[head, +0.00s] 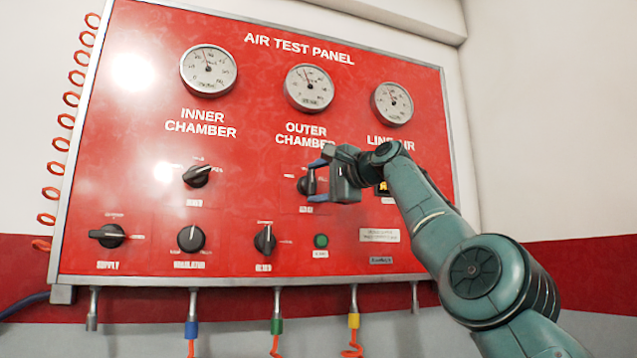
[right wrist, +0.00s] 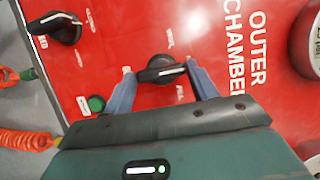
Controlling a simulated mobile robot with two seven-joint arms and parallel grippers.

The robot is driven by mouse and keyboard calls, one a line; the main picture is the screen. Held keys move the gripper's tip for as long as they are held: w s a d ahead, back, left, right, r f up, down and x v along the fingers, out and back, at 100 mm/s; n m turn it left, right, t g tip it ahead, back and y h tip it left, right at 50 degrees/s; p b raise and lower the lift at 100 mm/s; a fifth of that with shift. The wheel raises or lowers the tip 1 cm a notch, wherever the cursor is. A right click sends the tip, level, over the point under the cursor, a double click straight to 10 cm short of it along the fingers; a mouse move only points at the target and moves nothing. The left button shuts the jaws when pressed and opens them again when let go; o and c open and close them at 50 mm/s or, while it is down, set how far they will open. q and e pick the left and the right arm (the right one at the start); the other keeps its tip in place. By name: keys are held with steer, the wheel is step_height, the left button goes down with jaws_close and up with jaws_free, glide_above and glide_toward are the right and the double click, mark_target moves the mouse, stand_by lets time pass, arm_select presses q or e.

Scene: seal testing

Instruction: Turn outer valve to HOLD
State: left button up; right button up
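The outer valve knob (head: 306,185) is a black rotary handle on the red panel, below the OUTER CHAMBER label. Its handle stands about upright on the panel. In the right wrist view the knob (right wrist: 160,70) lies crosswise, with a white mark towards its right end. My right gripper (head: 316,180) is open at the knob, one blue finger above it and one below. In the right wrist view the gripper (right wrist: 160,68) has its fingers at the two ends of the handle; I cannot tell whether they touch it. The small position labels are too blurred to read surely. My left gripper is not in view.
The inner chamber knob (head: 197,176) is to the left. Three more knobs, including the supply knob (head: 108,236), line the lower row. A green button (head: 321,241) sits below the outer valve. Gauges (head: 309,88) are above. Hoses hang below and left.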

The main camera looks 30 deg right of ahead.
steer(key=o, duration=0.4)
steer(key=shift+s+f+b, duration=0.15)
steer(key=shift+s+b, duration=0.25)
steer(key=shift+b, duration=0.1)
steer(key=s+b, duration=0.2)
steer(key=shift+s+d+f+b, duration=0.15)
steer(key=shift+s+d+b, duration=0.1)
steer(key=shift+b, duration=0.05)
arm_select(q)
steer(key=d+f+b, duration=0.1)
steer(key=b, duration=0.1)
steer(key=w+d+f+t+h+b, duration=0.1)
steer(key=b, duration=0.2)
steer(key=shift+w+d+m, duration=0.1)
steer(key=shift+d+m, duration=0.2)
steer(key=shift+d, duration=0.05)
arm_select(e)
glide_toward(314, 185)
steer(key=s, duration=0.4)
steer(key=shift+s+d+r, duration=0.25)
steer(key=shift+s+d, duration=0.05)
steer(key=shift+s, duration=0.05)
